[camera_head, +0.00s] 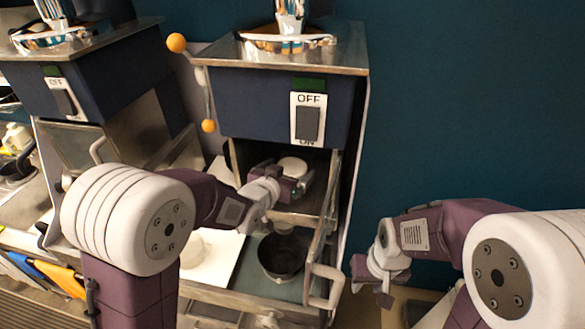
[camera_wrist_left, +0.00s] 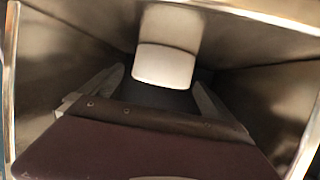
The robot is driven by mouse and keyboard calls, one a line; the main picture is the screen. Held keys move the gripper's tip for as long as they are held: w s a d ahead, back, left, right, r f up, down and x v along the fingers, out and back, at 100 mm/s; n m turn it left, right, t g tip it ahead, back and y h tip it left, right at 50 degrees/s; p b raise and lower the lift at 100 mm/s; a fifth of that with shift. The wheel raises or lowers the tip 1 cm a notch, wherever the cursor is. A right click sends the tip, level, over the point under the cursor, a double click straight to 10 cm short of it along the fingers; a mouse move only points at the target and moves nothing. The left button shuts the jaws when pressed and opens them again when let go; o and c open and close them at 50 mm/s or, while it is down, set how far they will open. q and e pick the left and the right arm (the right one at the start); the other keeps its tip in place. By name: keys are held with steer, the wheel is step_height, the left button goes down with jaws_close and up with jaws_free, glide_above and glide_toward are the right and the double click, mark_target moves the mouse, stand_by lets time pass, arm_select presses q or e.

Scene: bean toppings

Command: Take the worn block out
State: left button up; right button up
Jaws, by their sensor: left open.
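A white, rounded block (camera_head: 293,166) sits inside the open metal compartment of the right-hand machine. I take it to be the worn block; wear on it is too small to tell. It also shows in the left wrist view (camera_wrist_left: 163,66), pale and smooth. My left gripper (camera_head: 291,182) reaches into the compartment. In the left wrist view its open fingers (camera_wrist_left: 158,84) stand on either side of the block, with gaps visible. My right gripper (camera_head: 373,279) hangs outside, right of the machine, away from the block; its jaws are unclear.
The compartment's metal walls (camera_wrist_left: 265,95) surround my left gripper closely. An open door with a white handle (camera_head: 325,287) stands at the right. A dark pot (camera_head: 283,255) stands below the opening. The machine has an OFF/ON switch (camera_head: 308,123). A similar machine (camera_head: 95,85) stands to the left.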

arm_select(q)
steer(key=shift+p+x, duration=0.35)
steer(key=shift+x, duration=0.7)
steer(key=shift+w, duration=0.2)
arm_select(e)
steer(key=shift+s+a+r, duration=0.1)
steer(key=shift+s+r, duration=0.15)
steer(key=shift+r, duration=0.6)
arm_select(q)
steer(key=c, duration=1.6)
steer(key=shift+c, duration=0.2)
steer(key=shift+w, duration=0.1)
